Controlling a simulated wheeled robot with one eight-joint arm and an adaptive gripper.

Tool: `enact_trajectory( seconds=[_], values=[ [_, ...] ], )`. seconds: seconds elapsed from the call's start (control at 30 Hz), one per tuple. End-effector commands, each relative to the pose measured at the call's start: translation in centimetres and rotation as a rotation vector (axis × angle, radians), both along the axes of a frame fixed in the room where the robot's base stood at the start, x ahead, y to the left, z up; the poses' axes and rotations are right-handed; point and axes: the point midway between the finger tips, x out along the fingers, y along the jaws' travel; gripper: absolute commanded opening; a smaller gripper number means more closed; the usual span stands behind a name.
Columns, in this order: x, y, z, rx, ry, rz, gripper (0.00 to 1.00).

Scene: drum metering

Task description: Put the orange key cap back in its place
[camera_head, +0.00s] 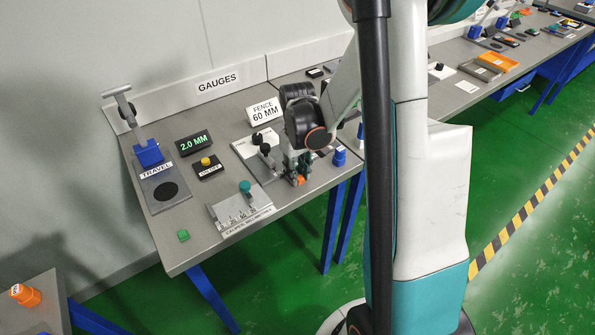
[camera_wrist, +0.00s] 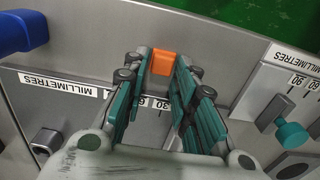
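A small orange key cap (camera_wrist: 163,62) sits between the fingertips of my gripper (camera_wrist: 163,70) in the wrist view, with a finger close against each side. In the head view, the orange cap (camera_head: 301,181) shows low at the tips of my gripper (camera_head: 298,176), over the right front part of the gauge table (camera_head: 208,259). My gripper looks shut on the cap. The fingers hide part of the cap and the fixture beneath, so I cannot tell whether it touches anything below. Its place is not clearly visible.
An orange piece (camera_head: 25,295) rests on another table.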

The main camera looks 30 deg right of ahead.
Motion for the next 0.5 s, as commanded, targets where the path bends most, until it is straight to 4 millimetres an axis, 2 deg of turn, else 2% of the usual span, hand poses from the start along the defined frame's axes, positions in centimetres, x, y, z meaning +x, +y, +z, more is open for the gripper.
enact_trajectory(
  seconds=[0.37, 0.5],
  values=[
    [0.0, 0.0, 0.1, 0.000, 0.000, 0.000, 0.41],
    [0.0, 0.0, 1.1, 0.000, 0.000, 0.000, 0.41]
  ],
)
